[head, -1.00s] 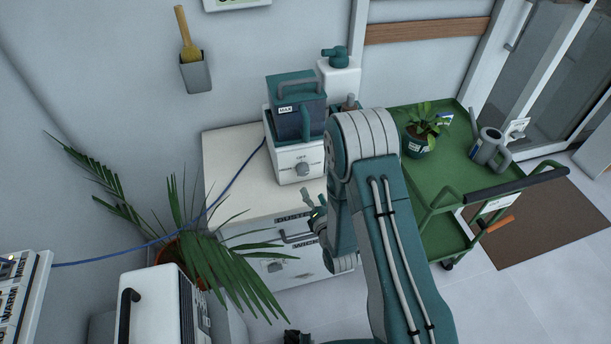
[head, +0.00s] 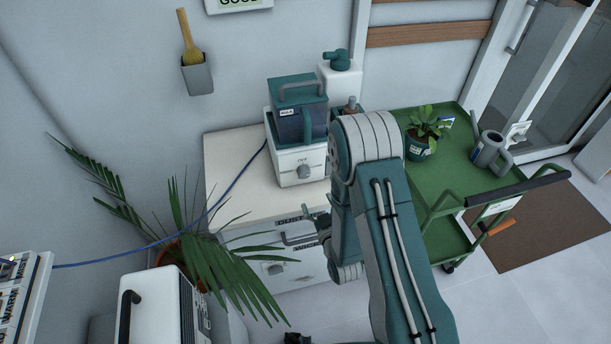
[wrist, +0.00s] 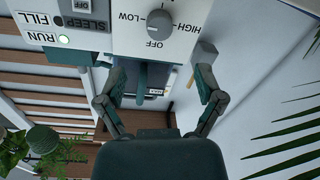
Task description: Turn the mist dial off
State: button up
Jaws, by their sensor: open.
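The mist dial is a round grey knob (wrist: 159,25) on the white front of the humidifier, with OFF, LOW and HIGH lettered around it. Its exact pointer setting is hard to read. In the head view the dial (head: 303,171) is on the front of the white humidifier base (head: 287,158), under a teal tank with a handle (head: 300,110). My gripper (wrist: 160,82) is open and empty, its two fingers spread apart and short of the panel in the wrist view. In the head view my gripper (head: 311,219) is partly hidden by my arm, below and in front of the dial.
The humidifier stands on a white cabinet (head: 235,180) with handles and labels on its front. A potted palm (head: 215,262) spreads leaves at the left. A blue cord (head: 228,190) crosses the cabinet. A green cart (head: 470,150) stands at the right. A RUN lamp (wrist: 64,39) looks lit.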

aim_at(305, 175)
jog(key=w+a+m, duration=0.1)
jog(key=w+m, duration=0.2)
jog(key=w+a+m, duration=0.1)
jog(key=w+m, duration=0.2)
jog(key=w+a+m, duration=0.1)
jog(key=w+m, duration=0.2)
jog(key=shift+w+a+m, duration=0.2)
jog(key=shift+w+m, duration=0.05)
jog(key=shift+m, duration=0.05)
dwell(0.4)
jog(key=c, duration=1.1)
